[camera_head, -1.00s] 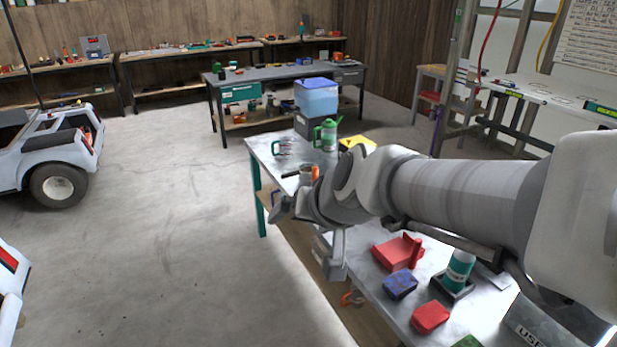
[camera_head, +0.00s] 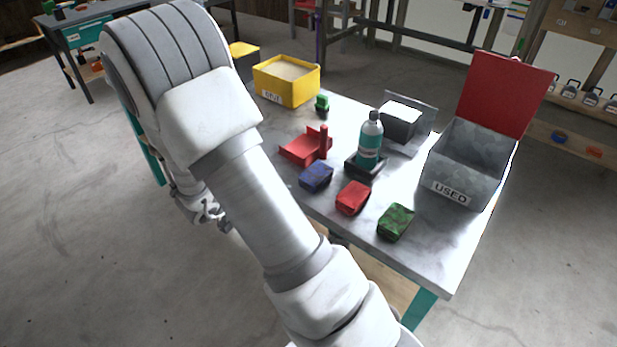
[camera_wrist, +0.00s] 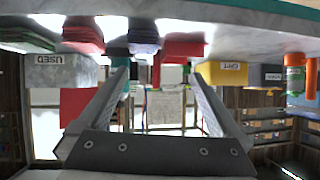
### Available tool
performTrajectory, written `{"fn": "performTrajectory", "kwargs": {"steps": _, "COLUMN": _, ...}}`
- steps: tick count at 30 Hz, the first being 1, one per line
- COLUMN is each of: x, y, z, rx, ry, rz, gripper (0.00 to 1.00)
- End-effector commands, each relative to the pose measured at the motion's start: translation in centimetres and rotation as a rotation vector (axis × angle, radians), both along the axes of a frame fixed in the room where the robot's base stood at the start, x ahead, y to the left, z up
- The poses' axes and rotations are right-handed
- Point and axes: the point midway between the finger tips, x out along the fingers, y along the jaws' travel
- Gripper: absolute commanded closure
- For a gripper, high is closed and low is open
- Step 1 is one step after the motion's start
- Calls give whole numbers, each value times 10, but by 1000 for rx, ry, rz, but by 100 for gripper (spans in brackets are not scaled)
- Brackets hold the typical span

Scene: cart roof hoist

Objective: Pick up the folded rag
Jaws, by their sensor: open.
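Three folded rags lie in a row along the near edge of the metal-topped bench: a blue one (camera_head: 316,177), a red one (camera_head: 352,198) and a green patterned one (camera_head: 396,222). In the wrist view, which is upside down, the blue (camera_wrist: 143,34), red (camera_wrist: 82,36) and green (camera_wrist: 28,41) rags show along the top. My gripper (camera_head: 208,212) is off the bench's left side, clear of all the rags. In the wrist view my gripper (camera_wrist: 161,76) has its fingers wide apart with nothing between them.
A teal bottle (camera_head: 369,139) stands in a black tray behind the rags, with a red holder (camera_head: 303,148) to its left. A grey USED bin (camera_head: 462,170) with a raised red lid stands right. A yellow bin (camera_head: 287,80) stands at the back. Floor left is clear.

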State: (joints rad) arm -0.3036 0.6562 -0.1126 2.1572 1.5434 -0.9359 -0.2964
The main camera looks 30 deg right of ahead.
Motion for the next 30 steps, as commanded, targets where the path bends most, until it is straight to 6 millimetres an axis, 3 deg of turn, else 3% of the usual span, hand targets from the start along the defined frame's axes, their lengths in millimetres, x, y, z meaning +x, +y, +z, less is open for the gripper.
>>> {"fn": "performTrajectory", "kwargs": {"steps": 1, "x": -6, "y": -4, "z": -12, "rx": -31, "ry": 16, "rz": -29, "gripper": 0}}
{"fn": "performTrajectory", "kwargs": {"steps": 8, "x": -18, "y": -20, "z": -26, "rx": -96, "ry": 42, "rz": -92, "gripper": 0}}
{"fn": "performTrajectory", "kwargs": {"steps": 21, "x": 9, "y": -97, "z": -65, "rx": -95, "ry": 42, "rz": -92, "gripper": 0}}
{"fn": "performTrajectory", "kwargs": {"steps": 30, "x": 17, "y": -118, "z": -74, "rx": -94, "ry": 41, "rz": -89, "gripper": 0}}
